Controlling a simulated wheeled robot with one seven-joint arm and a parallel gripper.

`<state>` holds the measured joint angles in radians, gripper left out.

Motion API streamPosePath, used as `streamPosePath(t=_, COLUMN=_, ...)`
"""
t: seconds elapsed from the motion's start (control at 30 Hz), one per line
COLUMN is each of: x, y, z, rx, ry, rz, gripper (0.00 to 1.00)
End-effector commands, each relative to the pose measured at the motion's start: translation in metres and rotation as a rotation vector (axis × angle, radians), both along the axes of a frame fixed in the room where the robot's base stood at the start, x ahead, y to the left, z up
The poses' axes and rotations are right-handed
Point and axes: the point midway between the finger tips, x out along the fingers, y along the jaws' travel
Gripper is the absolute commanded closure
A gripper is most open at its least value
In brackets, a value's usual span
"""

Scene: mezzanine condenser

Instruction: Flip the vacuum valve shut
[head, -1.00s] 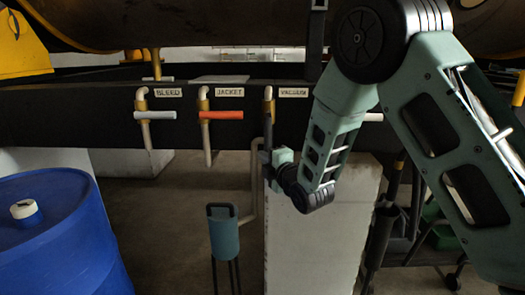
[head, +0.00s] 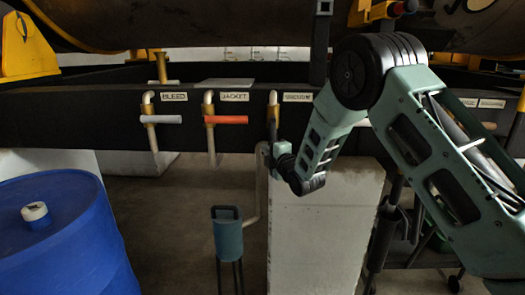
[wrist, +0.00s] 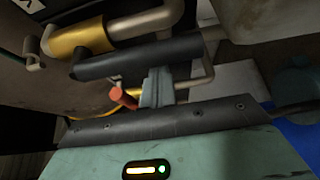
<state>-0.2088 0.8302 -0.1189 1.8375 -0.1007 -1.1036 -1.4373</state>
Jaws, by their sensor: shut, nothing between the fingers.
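The vacuum valve (head: 273,107) is the third in the row on the dark beam, with a brass body and a pale bent pipe. Its dark handle (head: 273,130) hangs downward, along the pipe. In the wrist view the handle (wrist: 130,58) lies beside the brass body (wrist: 78,40), roughly parallel to it. My gripper (head: 268,150) is at the handle's lower part, in front of the pale block. In the wrist view its shut fingers (wrist: 157,82) reach the handle's side; I cannot tell whether they touch it. Nothing is held.
The bleed valve's white handle (head: 162,119) and the jacket valve's orange handle (head: 226,119) both lie crosswise to the left. A blue drum (head: 75,235) stands at lower left. A blue-grey canister on legs (head: 228,238) stands below. The pale block (head: 325,230) is behind my gripper.

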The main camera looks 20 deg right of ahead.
Motion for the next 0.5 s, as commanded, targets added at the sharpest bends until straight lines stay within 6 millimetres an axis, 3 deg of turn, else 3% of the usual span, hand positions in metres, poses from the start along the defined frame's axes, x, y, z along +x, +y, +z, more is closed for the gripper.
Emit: streamPosePath(t=0.5, x=-0.0013, y=-0.0029, z=-0.0009, rx=-0.034, ry=0.012, rz=0.0, gripper=1.0)
